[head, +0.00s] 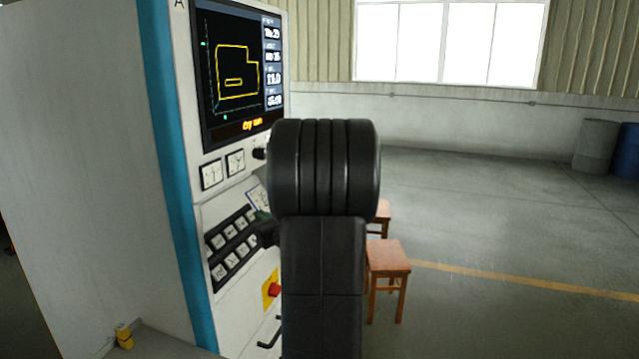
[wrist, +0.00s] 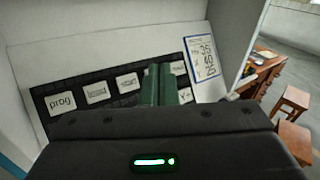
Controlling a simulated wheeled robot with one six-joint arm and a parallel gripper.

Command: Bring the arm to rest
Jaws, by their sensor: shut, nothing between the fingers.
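My gripper shows in the wrist view as two green fingers (wrist: 159,85) pressed together, with nothing between them. They are in front of the black keypad (wrist: 85,95), over its right part, and cover some keys. I cannot tell whether the fingertips touch it. In the head view my dark arm stands upright in the middle and hides most of the gripper. The white control cabinet (head: 90,160) with a blue edge stripe stands close on the left. Its keypad (head: 232,243) shows left of the arm.
The cabinet's screen (head: 238,75) shows a yellow outline and "dry run". A red button (head: 274,290) on yellow sits below the keypad. A number card (wrist: 202,62) is beside the keypad. Wooden stools (head: 388,258) stand behind my arm. The floor (head: 500,220) to the right is open.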

